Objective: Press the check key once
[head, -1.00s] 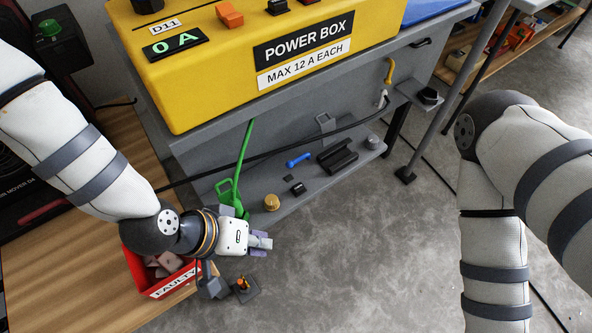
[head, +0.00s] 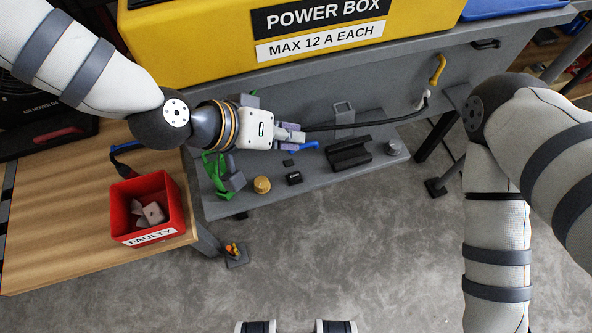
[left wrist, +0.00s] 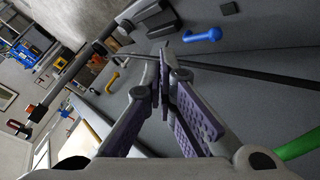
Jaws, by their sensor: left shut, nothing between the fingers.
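No key marked as the check key can be made out in either view. The yellow power box (head: 180,52) stands on the grey bench at the top, its upper face cut off. My left gripper (head: 300,135) is shut and empty, in front of the bench face and over the lower shelf in the head view. In the left wrist view its purple-padded fingers (left wrist: 164,75) meet near the middle. A small black block (head: 294,178) with a pale mark lies on the shelf. My right gripper is out of view.
The grey shelf (head: 335,180) holds a brass knob (head: 262,185), a black cradle (head: 348,154), a blue handle (head: 303,146) and a green tool (head: 216,173). A black cable (head: 375,122) runs past my gripper. A red FAULTY bin (head: 178,215) sits on the wooden table.

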